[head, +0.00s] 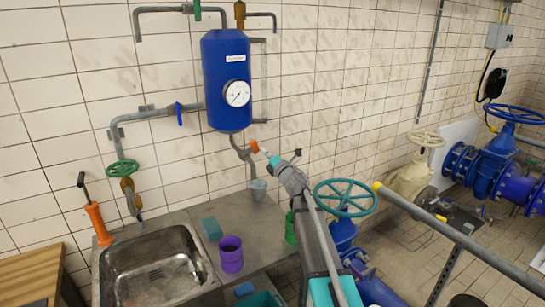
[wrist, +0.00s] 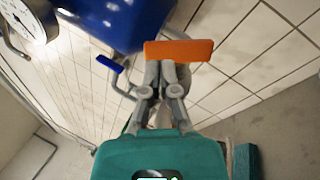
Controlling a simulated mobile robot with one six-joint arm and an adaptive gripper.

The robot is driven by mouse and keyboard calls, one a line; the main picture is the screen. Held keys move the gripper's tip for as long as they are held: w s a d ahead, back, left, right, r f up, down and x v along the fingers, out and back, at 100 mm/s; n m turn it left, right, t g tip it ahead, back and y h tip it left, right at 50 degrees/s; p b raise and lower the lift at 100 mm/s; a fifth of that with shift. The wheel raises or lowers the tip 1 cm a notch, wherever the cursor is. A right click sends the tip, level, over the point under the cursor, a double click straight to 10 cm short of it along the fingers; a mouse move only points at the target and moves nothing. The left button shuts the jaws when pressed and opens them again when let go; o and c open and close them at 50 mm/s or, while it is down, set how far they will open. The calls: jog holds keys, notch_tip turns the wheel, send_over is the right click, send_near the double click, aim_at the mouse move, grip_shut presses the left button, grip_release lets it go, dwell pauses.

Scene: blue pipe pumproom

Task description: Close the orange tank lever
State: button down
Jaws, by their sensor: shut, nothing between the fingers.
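The orange tank lever (head: 254,146) is below the blue tank (head: 223,70), by the bottom pipe. In the wrist view the lever (wrist: 178,50) is a flat orange bar lying across the picture, right at my fingertips. My gripper (head: 264,153) reaches up from the lower right in the head view. In the wrist view its grey fingers (wrist: 160,72) are shut and empty, with their tips at the lever's lower edge. I cannot tell whether they touch it. The lever's joint to the valve is hidden.
A round gauge (head: 238,93) sits on the tank front. A blue lever (head: 179,114) is on the pipe to the left. A teal handwheel (head: 345,198) stands right of my arm.

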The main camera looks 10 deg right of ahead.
aim_at(256, 143)
jog(key=shift+p+x, duration=0.35)
jog(key=shift+x, duration=1.2)
jog(key=shift+a, duration=0.15)
